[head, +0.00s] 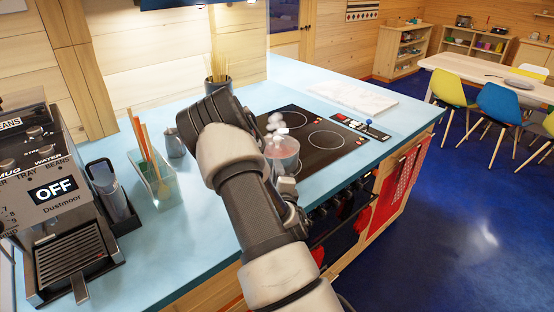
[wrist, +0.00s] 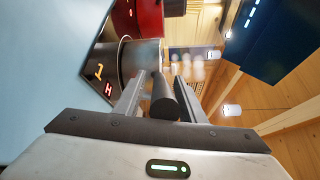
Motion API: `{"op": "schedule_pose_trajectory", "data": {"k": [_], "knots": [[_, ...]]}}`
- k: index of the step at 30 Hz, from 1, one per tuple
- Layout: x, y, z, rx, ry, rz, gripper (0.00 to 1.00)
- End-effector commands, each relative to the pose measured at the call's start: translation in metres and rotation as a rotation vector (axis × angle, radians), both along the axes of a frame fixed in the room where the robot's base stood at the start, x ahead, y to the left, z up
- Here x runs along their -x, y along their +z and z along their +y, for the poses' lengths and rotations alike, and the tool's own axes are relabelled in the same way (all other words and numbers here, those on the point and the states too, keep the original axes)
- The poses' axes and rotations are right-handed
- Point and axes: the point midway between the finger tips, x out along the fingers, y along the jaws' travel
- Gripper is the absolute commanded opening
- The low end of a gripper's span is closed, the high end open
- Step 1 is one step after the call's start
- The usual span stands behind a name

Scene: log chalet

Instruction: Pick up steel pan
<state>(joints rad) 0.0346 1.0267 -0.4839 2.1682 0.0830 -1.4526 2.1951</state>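The steel pan (wrist: 141,54) stands on the dark hob in the wrist view, with its dark handle (wrist: 164,97) pointing toward my wrist camera. My gripper (wrist: 160,84) is open, with one finger on each side of the handle. A narrow gap seems to show beside the handle, so I cannot see a firm hold. In the head view the pan (head: 284,158) shows on the hob just beyond my arm, with pale puffs above it. My arm hides the handle and my gripper there.
The hob (head: 322,160) is set in a blue counter (head: 210,205). A coffee machine (head: 62,205), a green holder (head: 158,185) with sticks and a small metal jug (head: 174,143) stand left. A white board (head: 352,97) lies behind the hob. A red object (wrist: 138,18) is near the pan.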

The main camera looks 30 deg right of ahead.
Motion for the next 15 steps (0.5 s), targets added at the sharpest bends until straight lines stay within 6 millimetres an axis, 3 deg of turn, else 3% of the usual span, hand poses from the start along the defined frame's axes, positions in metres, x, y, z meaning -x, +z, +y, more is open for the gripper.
{"op": "schedule_pose_trajectory", "data": {"k": [1,6,15], "knots": [[0.0,0.0,0.0001,0.0,0.0,0.0,0.27],[0.0001,0.0001,0.0001,0.0,0.0,0.0,0.0],[0.0002,0.0004,0.0002,0.0,0.0,-0.001,0.0]]}}
